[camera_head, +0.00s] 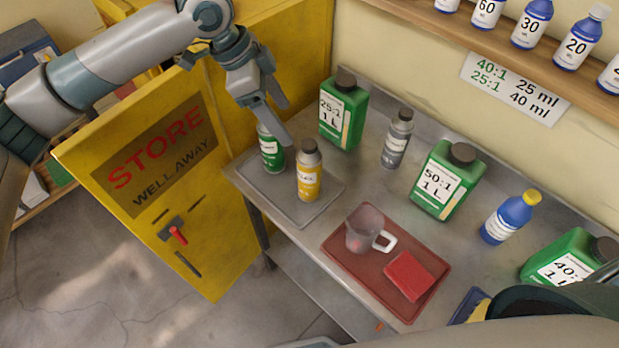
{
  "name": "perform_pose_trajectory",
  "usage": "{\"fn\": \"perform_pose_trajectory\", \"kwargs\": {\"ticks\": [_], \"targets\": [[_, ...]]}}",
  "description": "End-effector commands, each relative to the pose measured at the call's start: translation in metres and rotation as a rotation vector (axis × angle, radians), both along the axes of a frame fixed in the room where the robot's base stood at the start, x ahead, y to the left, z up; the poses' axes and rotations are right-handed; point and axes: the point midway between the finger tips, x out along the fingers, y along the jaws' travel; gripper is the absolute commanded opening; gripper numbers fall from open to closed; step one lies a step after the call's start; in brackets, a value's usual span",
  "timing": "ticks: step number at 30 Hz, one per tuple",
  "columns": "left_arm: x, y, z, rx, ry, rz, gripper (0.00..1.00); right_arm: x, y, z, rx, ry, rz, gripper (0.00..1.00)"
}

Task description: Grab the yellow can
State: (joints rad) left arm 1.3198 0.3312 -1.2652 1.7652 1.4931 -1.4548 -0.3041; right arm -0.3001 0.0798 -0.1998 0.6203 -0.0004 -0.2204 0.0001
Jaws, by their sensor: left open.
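The yellow can (309,182), with a dark cap and a pale label, stands upright on a grey tray (318,212) at the left end of the metal bench. A green can (271,158) stands just left of it on the same tray. My left gripper (287,124) is open above and behind the two cans, with its fingers pointing down to the right. One finger partly covers the top of the green can. The gripper looks empty and apart from the yellow can. My right gripper is not in view.
Behind stand a green 25:1 jug (343,112) and a grey can (396,142). A red tray (340,252) holds a clear mug (364,230) and a red block (408,276). More jugs and a blue bottle (508,219) stand right. A yellow cabinet door (150,190) is at left.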

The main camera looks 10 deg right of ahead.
Motion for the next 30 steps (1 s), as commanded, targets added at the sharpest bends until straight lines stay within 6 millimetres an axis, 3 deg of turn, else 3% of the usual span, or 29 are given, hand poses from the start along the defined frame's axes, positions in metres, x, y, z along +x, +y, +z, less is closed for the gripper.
{"fn": "perform_pose_trajectory", "kwargs": {"ticks": [1,18,30], "targets": [[0.000,-0.002,-0.011,0.001,0.000,-0.001,0.68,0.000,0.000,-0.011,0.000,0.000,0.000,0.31],[-0.003,-0.027,-0.069,0.001,0.000,0.000,0.68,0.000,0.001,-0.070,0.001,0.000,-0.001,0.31],[-0.003,-0.033,-0.079,0.000,0.000,-0.001,0.68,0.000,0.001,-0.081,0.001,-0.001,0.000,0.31]]}}
